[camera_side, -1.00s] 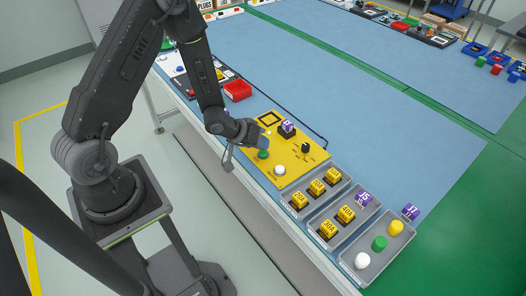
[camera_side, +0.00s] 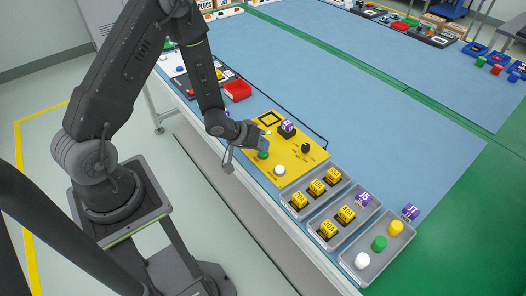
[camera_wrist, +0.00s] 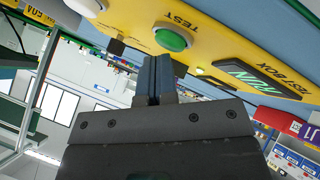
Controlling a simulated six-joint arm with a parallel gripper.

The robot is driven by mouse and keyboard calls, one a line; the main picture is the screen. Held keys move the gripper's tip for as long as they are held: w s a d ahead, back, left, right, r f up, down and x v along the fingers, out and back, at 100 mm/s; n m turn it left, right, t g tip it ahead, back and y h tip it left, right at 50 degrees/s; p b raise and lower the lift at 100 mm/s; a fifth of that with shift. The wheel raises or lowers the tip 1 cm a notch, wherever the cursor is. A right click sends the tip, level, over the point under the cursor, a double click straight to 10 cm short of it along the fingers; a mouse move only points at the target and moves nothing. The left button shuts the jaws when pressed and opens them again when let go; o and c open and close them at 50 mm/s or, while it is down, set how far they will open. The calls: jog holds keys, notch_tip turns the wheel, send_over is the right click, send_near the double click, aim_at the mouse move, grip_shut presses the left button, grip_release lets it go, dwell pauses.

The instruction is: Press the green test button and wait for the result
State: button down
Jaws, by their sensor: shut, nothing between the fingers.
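The green test button (camera_side: 263,155) sits on the yellow test box (camera_side: 300,168). In the wrist view the green button (camera_wrist: 172,39) has a pale collar and the label TEST beside it. My gripper (camera_side: 264,147) is at the button, its tips just above or beside it. In the wrist view my gripper (camera_wrist: 161,58) is shut and empty, with its fingertips close to the collar. I cannot tell whether they touch the button.
A white button (camera_side: 280,170), a black knob (camera_side: 306,148) and a purple block (camera_side: 288,126) in a socket are on the box. Grey trays (camera_side: 322,216) of yellow blocks and coloured caps stand at the right. A red bin (camera_side: 238,91) is behind.

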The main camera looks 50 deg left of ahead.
dwell(0.4)
jog(key=shift+r, duration=0.75)
jog(key=shift+r, duration=2.55)
